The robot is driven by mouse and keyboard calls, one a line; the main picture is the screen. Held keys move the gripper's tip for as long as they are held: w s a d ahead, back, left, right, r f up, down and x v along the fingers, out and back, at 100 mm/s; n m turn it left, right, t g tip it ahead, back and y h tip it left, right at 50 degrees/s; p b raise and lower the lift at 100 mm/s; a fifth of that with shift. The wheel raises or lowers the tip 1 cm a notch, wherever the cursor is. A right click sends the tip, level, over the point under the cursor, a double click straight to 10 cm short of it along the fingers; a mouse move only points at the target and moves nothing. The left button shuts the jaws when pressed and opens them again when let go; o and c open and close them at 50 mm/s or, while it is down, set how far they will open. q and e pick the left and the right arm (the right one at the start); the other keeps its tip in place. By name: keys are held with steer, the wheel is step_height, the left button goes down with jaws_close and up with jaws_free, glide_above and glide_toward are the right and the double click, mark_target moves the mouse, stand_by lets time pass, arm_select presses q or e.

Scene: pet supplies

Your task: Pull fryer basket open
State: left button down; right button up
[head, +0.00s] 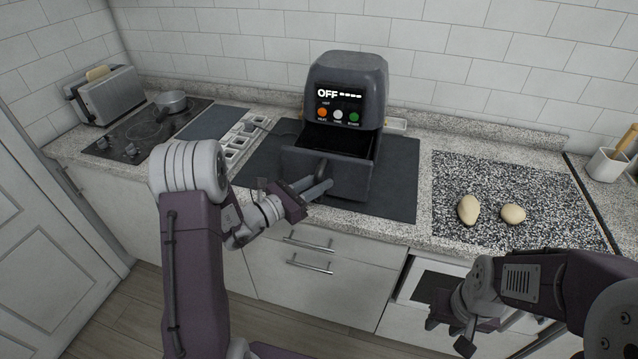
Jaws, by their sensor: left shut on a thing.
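The dark grey air fryer (346,85) stands on a dark mat on the counter. Its display reads OFF, above orange, white and green buttons. The fryer basket (345,176) is pulled part way out toward me, and its dark inside shows behind the front wall. My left gripper (311,190) is at the basket's front and is shut on its handle (321,170); the fingers partly hide where they meet it. My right gripper (452,330) is empty, low in front of the counter at the right, away from the fryer. Its jaw gap is unclear from this angle.
Two pale potato-like lumps (468,209) lie on a speckled board (540,180) at right. A toaster (106,95), a hob with a pot (171,102) and a white tray (236,141) are at left. A utensil cup (607,164) stands far right.

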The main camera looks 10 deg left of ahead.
arm_select(q)
steer(key=shift+s+r, duration=0.2)
steer(key=shift+r, duration=0.05)
steer(key=shift+w+f, duration=0.25)
steer(key=shift+w, duration=0.35)
steer(key=c, duration=1.5)
jaws_free()
steer(key=shift+w, duration=0.1)
steer(key=shift+o, duration=1.3)
steer(key=shift+s+r, duration=0.1)
steer(key=shift+s, duration=0.25)
steer(key=shift+s+a, duration=0.1)
steer(key=shift+a, duration=0.1)
steer(key=b+v, duration=0.1)
steer(key=v, duration=0.7)
steer(key=shift+s, duration=0.35)
arm_select(e)
steer(key=shift+w+f, duration=0.25)
steer(key=shift+f, duration=0.4)
arm_select(q)
steer(key=shift+a, duration=0.1)
